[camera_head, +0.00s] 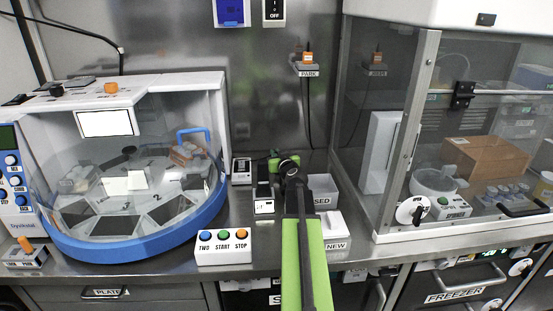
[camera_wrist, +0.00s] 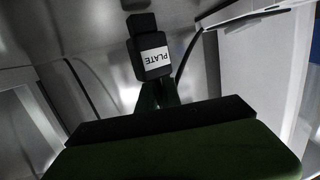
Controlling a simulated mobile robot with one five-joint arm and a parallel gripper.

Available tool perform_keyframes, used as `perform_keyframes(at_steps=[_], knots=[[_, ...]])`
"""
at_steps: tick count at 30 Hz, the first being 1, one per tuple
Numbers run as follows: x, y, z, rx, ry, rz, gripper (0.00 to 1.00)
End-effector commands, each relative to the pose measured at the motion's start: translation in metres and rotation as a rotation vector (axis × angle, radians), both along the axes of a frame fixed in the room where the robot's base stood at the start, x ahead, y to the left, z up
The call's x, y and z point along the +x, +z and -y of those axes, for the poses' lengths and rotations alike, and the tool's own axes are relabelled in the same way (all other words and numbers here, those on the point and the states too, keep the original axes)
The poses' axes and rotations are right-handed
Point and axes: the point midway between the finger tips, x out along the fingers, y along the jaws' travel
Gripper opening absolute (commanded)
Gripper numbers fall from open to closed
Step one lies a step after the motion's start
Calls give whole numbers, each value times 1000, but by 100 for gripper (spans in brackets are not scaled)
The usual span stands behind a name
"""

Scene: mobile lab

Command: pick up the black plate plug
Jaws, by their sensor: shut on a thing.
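The black plate plug (camera_wrist: 149,52) shows in the wrist view as a dark block with a white label reading PLATE. The label appears turned and tilted in that view. My gripper (camera_wrist: 157,92), with green fingers, is shut on the plug. In the head view my green and black arm reaches up from the bottom edge, and my gripper (camera_head: 281,161) is over the back of the counter near the steel wall. The plug cannot be clearly told from the dark gripper parts there.
A white button box (camera_head: 224,247) stands at the counter front, left of my arm. A blue-rimmed machine (camera_head: 139,247) fills the left. Right of my gripper are a grey bin (camera_head: 322,188) and a glass-fronted cabinet (camera_head: 404,150). An orange-topped PARK socket (camera_head: 308,66) is on the wall.

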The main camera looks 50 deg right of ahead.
Motion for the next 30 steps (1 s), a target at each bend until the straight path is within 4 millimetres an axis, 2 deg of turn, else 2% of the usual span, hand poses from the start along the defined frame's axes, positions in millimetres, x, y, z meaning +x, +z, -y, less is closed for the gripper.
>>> perform_keyframes(at_steps=[8,21,24,30], knots=[[0,46,0,0,1,0,0],[-84,99,40,1,0,0,0],[-95,105,46,0,0,0,0],[-104,107,50,0,2,0,0]])
